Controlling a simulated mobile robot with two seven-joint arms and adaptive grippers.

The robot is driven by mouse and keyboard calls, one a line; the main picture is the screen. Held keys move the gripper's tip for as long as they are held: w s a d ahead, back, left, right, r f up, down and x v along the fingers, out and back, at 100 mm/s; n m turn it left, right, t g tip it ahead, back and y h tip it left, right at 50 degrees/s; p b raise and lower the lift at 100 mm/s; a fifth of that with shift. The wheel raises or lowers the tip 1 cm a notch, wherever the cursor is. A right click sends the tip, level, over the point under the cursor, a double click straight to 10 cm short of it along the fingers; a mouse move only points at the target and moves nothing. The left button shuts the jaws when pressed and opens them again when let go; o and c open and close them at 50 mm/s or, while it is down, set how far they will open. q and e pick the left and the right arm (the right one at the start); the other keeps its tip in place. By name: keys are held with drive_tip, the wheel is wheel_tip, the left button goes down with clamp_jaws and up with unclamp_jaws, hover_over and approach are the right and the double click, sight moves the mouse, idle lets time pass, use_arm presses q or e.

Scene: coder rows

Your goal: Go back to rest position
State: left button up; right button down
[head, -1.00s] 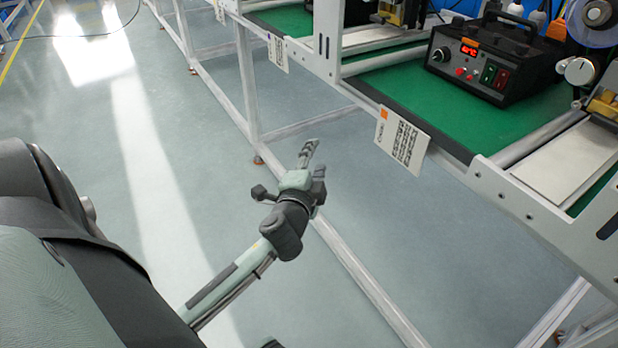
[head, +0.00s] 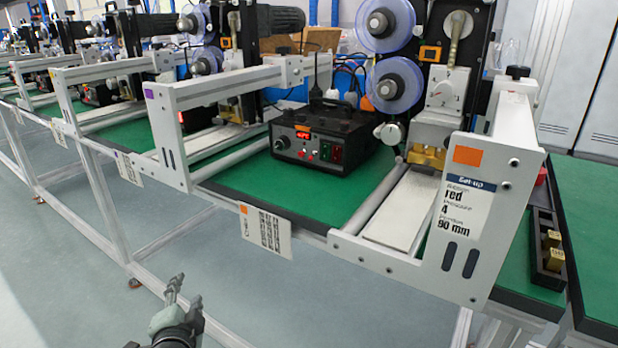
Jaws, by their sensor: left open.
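My left gripper (head: 186,294) shows at the bottom of the head view, left of the middle. It is over the floor in front of the coder row, below the table edge. Its fingers point up in the picture, and it looks open and empty. It appears apart from the frame and the tables. Most of the left arm is below the picture's edge. My right gripper is not in view.
A row of coder machines stands on green tables (head: 285,193). The nearest white frame (head: 478,215) carries a set-up label. A black control box (head: 322,140) sits behind, and a dark tray (head: 547,250) lies at right. Floor (head: 250,290) in front is clear.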

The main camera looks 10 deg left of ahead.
use_arm(q)
drive_tip(key=s+d+f+n+g+h, duration=0.1)
drive_tip(key=s+f+n+g, duration=0.1)
drive_tip(key=s+f, duration=0.2)
drive_tip(key=s+d+f+n+g+h, duration=0.1)
drive_tip(key=s+f+g, duration=0.2)
drive_tip(key=f, duration=0.6)
drive_tip(key=shift+s+d+f+n, duration=0.35)
drive_tip(key=shift+s+d+n, duration=0.05)
drive_tip(key=shift+s, duration=0.4)
drive_tip(key=s+d+f+g+h, duration=0.1)
drive_tip(key=s+d+f, duration=0.1)
drive_tip(key=s, duration=0.1)
drive_tip(key=s+d+f+n+g+h, duration=0.1)
drive_tip(key=s+d+f+g, duration=0.1)
drive_tip(key=s+f, duration=0.1)
drive_tip(key=s+d+f+n+g+h, duration=0.1)
drive_tip(key=s+d+f, duration=0.1)
drive_tip(key=s+f, duration=0.1)
drive_tip(key=shift+s+d+f+g, duration=0.1)
drive_tip(key=shift+s+d+g, duration=0.05)
drive_tip(key=shift+s+g, duration=0.35)
drive_tip(key=shift+c, duration=0.2)
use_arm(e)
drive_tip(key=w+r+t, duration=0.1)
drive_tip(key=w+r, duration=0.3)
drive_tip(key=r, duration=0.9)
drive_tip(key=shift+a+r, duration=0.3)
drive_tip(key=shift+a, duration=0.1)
